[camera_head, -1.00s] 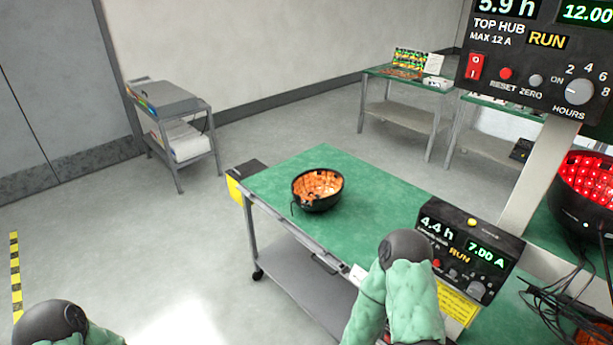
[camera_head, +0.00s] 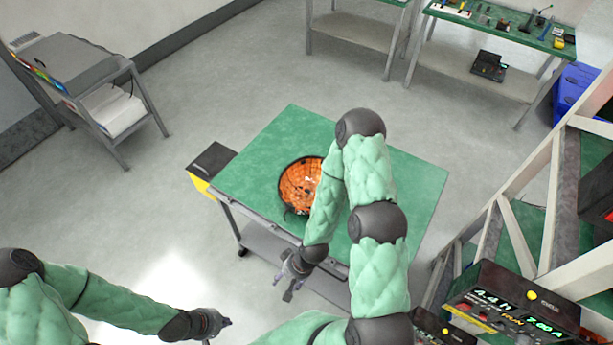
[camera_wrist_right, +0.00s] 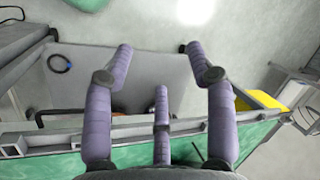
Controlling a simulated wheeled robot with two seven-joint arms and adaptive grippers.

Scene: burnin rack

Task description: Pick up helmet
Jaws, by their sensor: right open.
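The helmet (camera_head: 297,186) is a round black shell lying open side up, with an orange padded inside. It rests on the green top of a cart (camera_head: 262,139) in the head view, and my right arm hides its right part. My right gripper (camera_head: 289,288) is open and empty, in front of the cart's near edge and apart from the helmet. Its spread fingers (camera_wrist_right: 160,62) show in the right wrist view, where I cannot make out the helmet. My left gripper (camera_head: 222,323) is low at the left, away from the cart; its fingers are too small to read.
A black box (camera_head: 212,160) with a yellow side sits at the cart's left corner. A metal rack (camera_head: 500,215) with a display unit (camera_head: 510,308) stands at the right. A grey trolley (camera_head: 80,80) stands at the back left. The cart's right side is clear.

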